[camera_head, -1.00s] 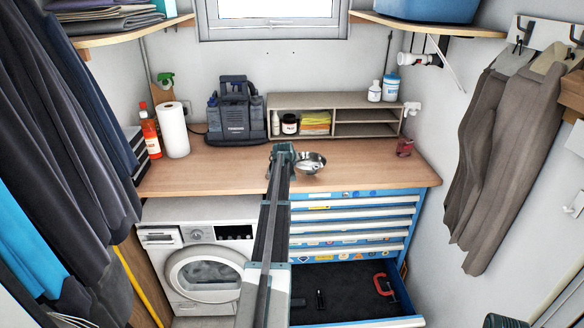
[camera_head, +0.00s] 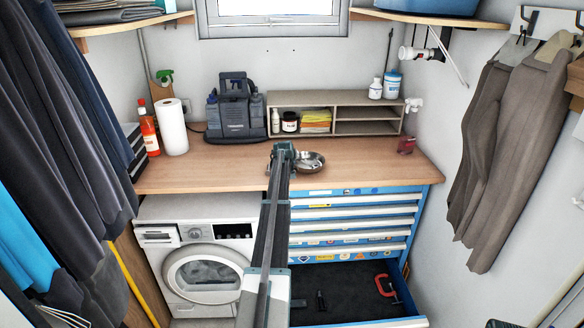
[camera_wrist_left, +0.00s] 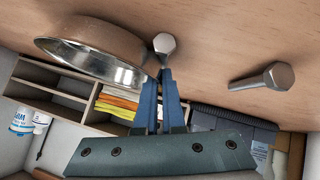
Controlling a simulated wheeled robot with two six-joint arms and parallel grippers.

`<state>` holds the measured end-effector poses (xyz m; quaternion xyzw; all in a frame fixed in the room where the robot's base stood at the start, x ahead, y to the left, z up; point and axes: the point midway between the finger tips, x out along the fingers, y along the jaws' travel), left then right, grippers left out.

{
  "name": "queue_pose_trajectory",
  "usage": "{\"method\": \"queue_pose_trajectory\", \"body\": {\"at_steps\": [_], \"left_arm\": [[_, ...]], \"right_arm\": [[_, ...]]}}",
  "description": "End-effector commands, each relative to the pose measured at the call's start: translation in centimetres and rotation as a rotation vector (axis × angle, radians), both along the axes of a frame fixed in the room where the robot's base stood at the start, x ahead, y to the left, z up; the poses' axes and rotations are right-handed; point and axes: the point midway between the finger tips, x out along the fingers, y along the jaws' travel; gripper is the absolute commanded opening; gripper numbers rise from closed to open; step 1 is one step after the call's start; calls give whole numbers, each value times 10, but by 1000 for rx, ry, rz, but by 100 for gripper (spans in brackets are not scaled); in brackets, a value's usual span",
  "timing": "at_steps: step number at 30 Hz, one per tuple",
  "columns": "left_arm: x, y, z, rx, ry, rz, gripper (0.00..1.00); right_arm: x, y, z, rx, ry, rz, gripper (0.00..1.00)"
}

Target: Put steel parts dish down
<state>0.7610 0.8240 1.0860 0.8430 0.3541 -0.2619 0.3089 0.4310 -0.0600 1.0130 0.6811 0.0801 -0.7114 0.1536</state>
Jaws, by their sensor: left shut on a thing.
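The steel parts dish (camera_head: 311,164) is a small round shiny bowl over the wooden worktop (camera_head: 220,176). My left gripper (camera_head: 284,153) is at its left side in the head view. In the left wrist view the dish (camera_wrist_left: 92,42) is beside the fingertips (camera_wrist_left: 162,75), which are shut at its rim; the exact grip is hard to see. Whether the dish touches the worktop is unclear. A hex bolt (camera_wrist_left: 165,43) shows by the fingertips and another bolt (camera_wrist_left: 268,79) beside them. A dark part of my right arm shows at the bottom right corner of the head view; its jaws cannot be made out.
A blue drawer chest (camera_head: 352,220) has its bottom drawer open, with a red clamp (camera_head: 385,285) inside. A grey case (camera_head: 236,112), paper roll (camera_head: 173,128) and shelf unit (camera_head: 345,97) stand at the back. A red item (camera_head: 407,145) is at right. The worktop's front left is clear.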

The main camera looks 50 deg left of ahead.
Motion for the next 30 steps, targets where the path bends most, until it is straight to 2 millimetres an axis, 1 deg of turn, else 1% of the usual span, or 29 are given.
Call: {"method": "queue_pose_trajectory", "body": {"at_steps": [5,8,9,11,12,14,23,26,30], "left_arm": [[0,0,2,-1,0,1,0],[0,0,-1,-1,0,1,0],[0,0,-2,-1,1,0,8],[0,0,-1,-1,1,0,19],[0,0,-1,-1,1,0,26],[0,0,-1,-1,1,0,36],[0,0,0,-1,1,0,36],[0,0,3,-1,1,0,36],[-8,-6,11,-1,1,0,36]], "right_arm": [[0,0,2,0,0,0,95],[0,0,-1,0,0,0,95],[0,0,-1,0,0,0,95],[0,0,0,0,0,0,95],[0,0,0,0,0,0,95],[0,0,0,0,0,0,95],[0,0,0,0,0,0,95],[0,0,3,0,0,0,95],[0,0,11,0,0,0,95]]}}
